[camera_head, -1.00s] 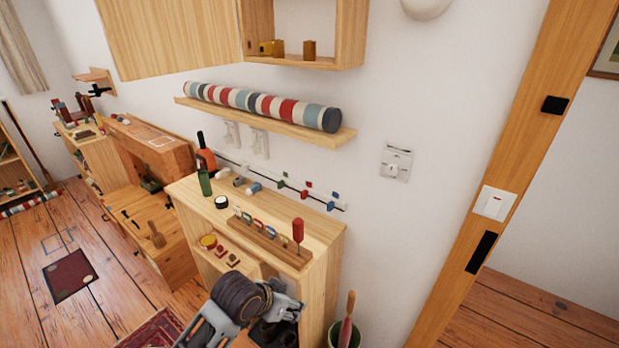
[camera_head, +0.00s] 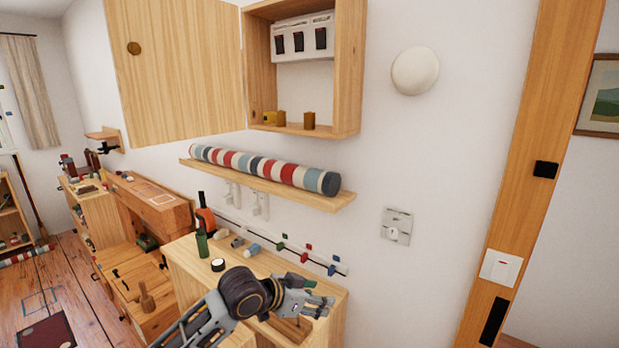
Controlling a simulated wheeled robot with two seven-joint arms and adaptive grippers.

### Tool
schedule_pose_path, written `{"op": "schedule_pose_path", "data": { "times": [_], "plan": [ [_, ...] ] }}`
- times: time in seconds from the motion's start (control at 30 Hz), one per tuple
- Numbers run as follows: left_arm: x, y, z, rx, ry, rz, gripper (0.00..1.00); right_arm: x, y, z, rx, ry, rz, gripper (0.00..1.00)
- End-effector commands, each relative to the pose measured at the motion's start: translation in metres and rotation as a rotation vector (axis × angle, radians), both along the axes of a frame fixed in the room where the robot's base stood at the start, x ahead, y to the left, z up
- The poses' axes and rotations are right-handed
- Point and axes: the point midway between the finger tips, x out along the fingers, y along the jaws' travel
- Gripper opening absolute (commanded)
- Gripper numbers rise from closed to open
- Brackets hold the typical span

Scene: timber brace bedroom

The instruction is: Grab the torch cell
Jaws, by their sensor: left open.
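No object is clearly recognisable as the torch cell. A small brown, upright block or cylinder (camera_head: 309,121) stands on the floor of the open wall cabinet (camera_head: 349,75), and a yellow item (camera_head: 274,118) lies left of it; either could be it, but I cannot tell. My left gripper (camera_head: 318,303) is open and looks empty. It is over the right part of the wooden low cabinet's top (camera_head: 185,257), below and apart from the wall cabinet, and hides part of the top. My right gripper is not in view.
A shelf (camera_head: 340,201) with a striped roll (camera_head: 270,169) juts out between the low cabinet and the wall cabinet. The wall cabinet's door (camera_head: 175,70) hangs open to the left.

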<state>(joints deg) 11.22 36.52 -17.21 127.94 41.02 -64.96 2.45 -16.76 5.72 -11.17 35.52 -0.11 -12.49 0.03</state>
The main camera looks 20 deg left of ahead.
Motion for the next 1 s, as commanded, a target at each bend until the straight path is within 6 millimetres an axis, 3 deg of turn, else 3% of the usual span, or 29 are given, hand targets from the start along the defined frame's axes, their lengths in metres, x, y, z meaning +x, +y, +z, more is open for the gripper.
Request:
{"op": "schedule_pose_path", "data": {
  "times": [0.57,1.0],
  "plan": [
    [0.052,0.02,0.113,-0.076,-0.15,-0.053,0.53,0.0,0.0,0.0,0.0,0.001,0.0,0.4],
    [0.076,0.056,0.224,-0.167,-0.269,-0.045,0.53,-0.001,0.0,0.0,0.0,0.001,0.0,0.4]
  ]
}}
